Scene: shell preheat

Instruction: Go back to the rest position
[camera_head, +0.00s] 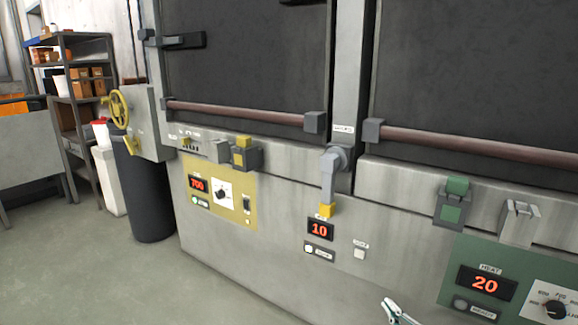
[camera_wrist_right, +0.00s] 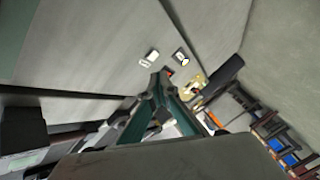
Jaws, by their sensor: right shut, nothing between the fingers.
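My right gripper (camera_head: 394,308) shows at the bottom edge of the head view, right of centre, in front of the oven's lower panel and apart from it. It is shut and empty. In the right wrist view its fingers (camera_wrist_right: 160,82) come together at the tips, with the grey panel beyond. Most of my right arm is outside the head view. My left gripper is not in view.
A large oven has a yellow panel (camera_head: 219,200) reading 700, a centre display (camera_head: 320,230) reading 10 and a green panel (camera_head: 500,290) reading 20. A lever (camera_head: 328,180) hangs between the doors. A dark bin (camera_head: 147,195) and shelves stand left. Floor (camera_head: 90,270) at lower left is clear.

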